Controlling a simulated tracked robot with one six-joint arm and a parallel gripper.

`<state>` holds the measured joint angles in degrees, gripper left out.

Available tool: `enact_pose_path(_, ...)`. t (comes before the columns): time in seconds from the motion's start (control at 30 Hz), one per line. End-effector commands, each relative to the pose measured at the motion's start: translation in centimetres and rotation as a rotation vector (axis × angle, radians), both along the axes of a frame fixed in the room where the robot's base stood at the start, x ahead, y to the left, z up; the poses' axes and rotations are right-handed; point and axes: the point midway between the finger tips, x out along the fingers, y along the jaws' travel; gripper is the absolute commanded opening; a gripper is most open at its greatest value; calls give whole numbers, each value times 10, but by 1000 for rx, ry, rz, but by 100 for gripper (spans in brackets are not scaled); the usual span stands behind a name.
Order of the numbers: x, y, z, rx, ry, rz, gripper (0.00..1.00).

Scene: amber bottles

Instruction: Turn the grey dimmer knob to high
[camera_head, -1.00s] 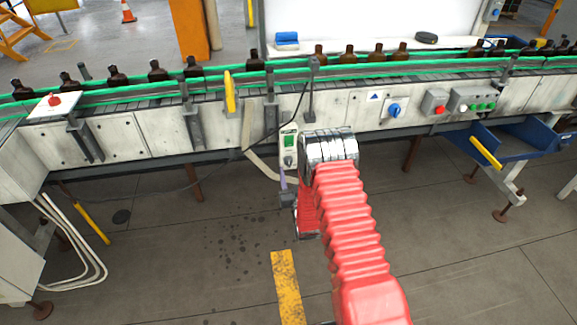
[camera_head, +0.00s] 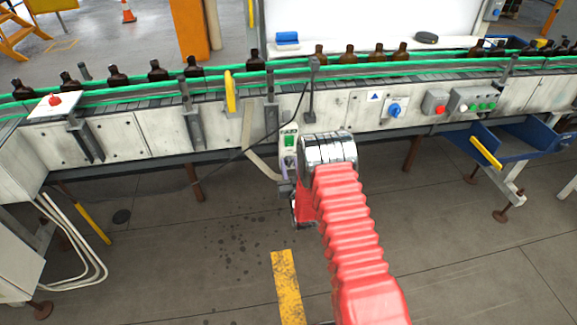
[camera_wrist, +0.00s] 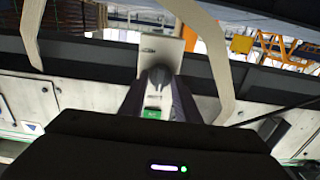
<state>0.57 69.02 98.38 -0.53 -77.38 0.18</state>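The dimmer is a pale box (camera_head: 288,141) with a green panel, mounted on the front of the conveyor. Its grey knob (camera_wrist: 157,76) shows in the wrist view between my fingertips, with the green panel (camera_wrist: 152,113) below it. In the head view the knob is mostly hidden by my gripper (camera_head: 287,184), which is at the box's lower part. In the wrist view my two dark fingers (camera_wrist: 158,88) stand apart, one on each side of the knob. I cannot tell whether they touch it. The knob's setting is not readable.
Amber bottles (camera_head: 117,76) line the conveyor above. A blue rotary switch (camera_head: 394,111), a red button box (camera_head: 435,103) and a green button box (camera_head: 471,101) are to the right. A dark cable (camera_head: 240,155) hangs beside the dimmer. A blue tray (camera_head: 515,146) juts out further right.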

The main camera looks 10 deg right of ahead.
Motion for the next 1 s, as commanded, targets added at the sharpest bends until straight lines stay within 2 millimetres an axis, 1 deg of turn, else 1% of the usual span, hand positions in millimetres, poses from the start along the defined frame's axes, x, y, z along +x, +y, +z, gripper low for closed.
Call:
enact_pose_path(0.03, 0, 0, 0, 0, 0, 0, 22)
enact_pose_path(0.23, 0, 0, 0, 0, 0, 1, 8)
enact_pose_path(0.27, 0, 10, 0, 0, 0, 5, 7)
enact_pose_path(0.3, 0, 5, 0, 0, 0, 2, 7)
enact_pose_path(0.33, 0, 4, 0, 0, 0, 3, 7)
enact_pose_path(0.67, 0, 2, 0, 55, 0, 4, 7)
enact_pose_path(0.87, 0, 0, 0, 160, 0, 4, 7)
enact_pose_path(1.0, 0, 0, 0, 267, 0, 4, 7)
